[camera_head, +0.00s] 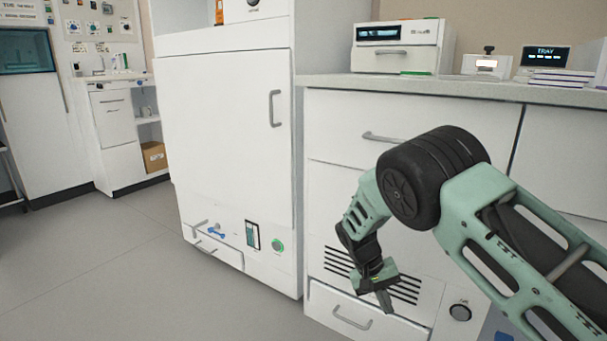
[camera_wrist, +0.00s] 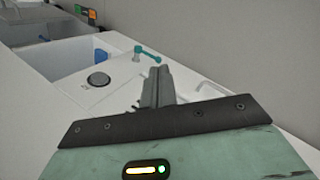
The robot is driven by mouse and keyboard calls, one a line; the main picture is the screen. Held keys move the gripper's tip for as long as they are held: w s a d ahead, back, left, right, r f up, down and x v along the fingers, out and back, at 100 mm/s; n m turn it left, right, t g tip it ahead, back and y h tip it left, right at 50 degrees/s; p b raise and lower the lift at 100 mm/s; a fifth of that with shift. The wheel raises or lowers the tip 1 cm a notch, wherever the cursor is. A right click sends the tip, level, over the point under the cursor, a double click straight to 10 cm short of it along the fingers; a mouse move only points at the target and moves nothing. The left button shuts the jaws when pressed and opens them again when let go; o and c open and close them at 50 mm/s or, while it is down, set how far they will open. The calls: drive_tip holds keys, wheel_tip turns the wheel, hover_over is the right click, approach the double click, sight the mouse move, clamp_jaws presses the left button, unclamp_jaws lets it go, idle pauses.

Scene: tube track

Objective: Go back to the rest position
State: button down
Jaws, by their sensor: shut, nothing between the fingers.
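My gripper (camera_head: 384,296) hangs at the end of my green and black arm, in front of the lower part of the white counter unit, beside its dark vent slots. Its fingers point down and are shut with nothing between them. In the wrist view the closed grey fingers of my gripper (camera_wrist: 158,86) stand up past the dark edge of the hand. No object is in the hand.
A tall white cabinet (camera_head: 225,130) with a closed door stands left of my arm. The white counter (camera_head: 460,90) carries a white device (camera_head: 400,48) and a small display (camera_head: 545,56). Open grey floor (camera_head: 100,260) lies at the left. A cardboard box (camera_head: 153,156) sits on a far shelf.

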drive_tip(key=s+a+r+n+y+p, duration=0.1)
drive_tip(key=s+a+r+n+y, duration=0.1)
drive_tip(key=s+a+r, duration=0.55)
drive_tip(key=s+a+r+n+y+p, duration=0.1)
drive_tip(key=s+a+r+n+y, duration=0.15)
drive_tip(key=s+r, duration=0.85)
drive_tip(key=s+d+r+n+t+p, duration=0.15)
drive_tip(key=s+r, duration=0.25)
drive_tip(key=s, duration=0.4)
drive_tip(key=s+d+r+n+t+p, duration=0.15)
drive_tip(key=s+r, duration=0.25)
drive_tip(key=s, duration=0.4)
wheel_tip(320, 180, up, 37)
drive_tip(key=p, duration=3.7)
drive_tip(key=shift+s+d+r+n+y, duration=0.15)
drive_tip(key=shift+d+r+n+y, duration=0.05)
drive_tip(key=shift+d+n+y, duration=0.25)
